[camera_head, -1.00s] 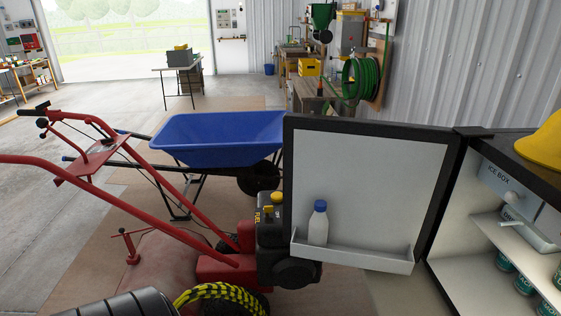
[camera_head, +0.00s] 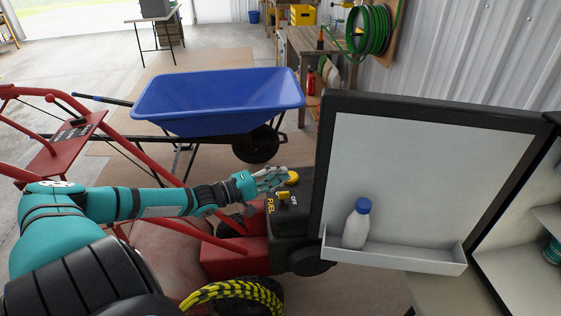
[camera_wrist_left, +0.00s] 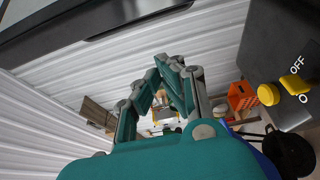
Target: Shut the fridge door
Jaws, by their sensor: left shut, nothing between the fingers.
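The fridge door (camera_head: 418,185) stands open in the head view, its white inner side facing me. A bottle with a blue cap (camera_head: 357,225) stands in the door shelf (camera_head: 400,256). The fridge body (camera_head: 515,262) shows in part at the right edge. My left gripper (camera_head: 284,178) is shut and empty, to the left of the door and apart from it, above the engine of the red machine. It also shows in the left wrist view (camera_wrist_left: 166,62). My right gripper is not in view.
A red two-wheeled machine with a black engine (camera_head: 305,215) stands close beside the door's free edge. A blue wheelbarrow (camera_head: 215,100) is behind it. A workbench (camera_head: 312,50) and green hose (camera_head: 374,28) stand at the wall. Open floor lies at left.

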